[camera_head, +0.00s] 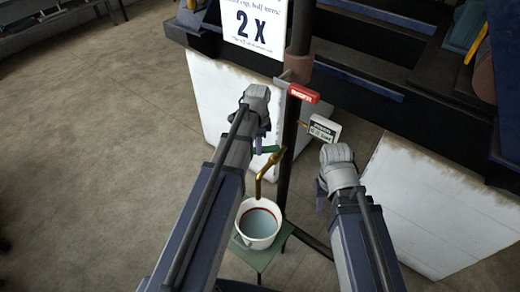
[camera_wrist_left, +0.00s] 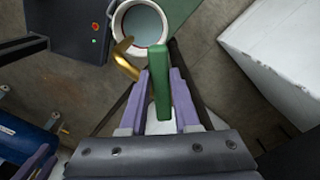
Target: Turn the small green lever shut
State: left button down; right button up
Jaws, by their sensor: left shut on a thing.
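The small green lever (camera_head: 267,150) is on the dark upright pipe, above a brass spout (camera_head: 266,168). My left gripper (camera_head: 258,145) is at the lever, its fingers partly hidden by my arm. In the left wrist view the lever (camera_wrist_left: 160,82) runs lengthwise between the two purple fingers of the left gripper (camera_wrist_left: 165,98), which is shut on it. The brass spout (camera_wrist_left: 125,60) shows to the left of the lever there. My right gripper (camera_head: 321,197) hangs right of the pipe, away from the lever; its jaw opening is not clear.
A white bucket (camera_head: 243,238) with bluish liquid stands on a green stand (camera_head: 281,240) below the spout. A red tagged handle (camera_head: 303,93) is higher on the pipe. A small white label (camera_head: 324,130) and a "2 X" sign (camera_head: 254,22) are nearby. Open floor lies left.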

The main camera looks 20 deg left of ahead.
pick_arm(q)
jog(key=shift+w+a+m, duration=0.1)
jog(key=shift+w+m, duration=0.75)
jog(key=shift+m, duration=0.65)
jog(key=shift+w+m, duration=0.85)
jog(key=shift+m, duration=0.65)
jog(key=shift+w+a+m, duration=0.1)
jog(key=shift+w+m, duration=0.75)
jog(key=shift+m, duration=0.65)
jog(key=shift+d, duration=0.1)
jog(key=c, duration=0.6)
grip_release()
jog(key=shift+c, duration=0.2)
notch_tip(320, 180, up, 8)
jog(key=p, duration=0.8)
jog(key=shift+s+f, duration=0.1)
jog(key=shift+f, duration=0.05)
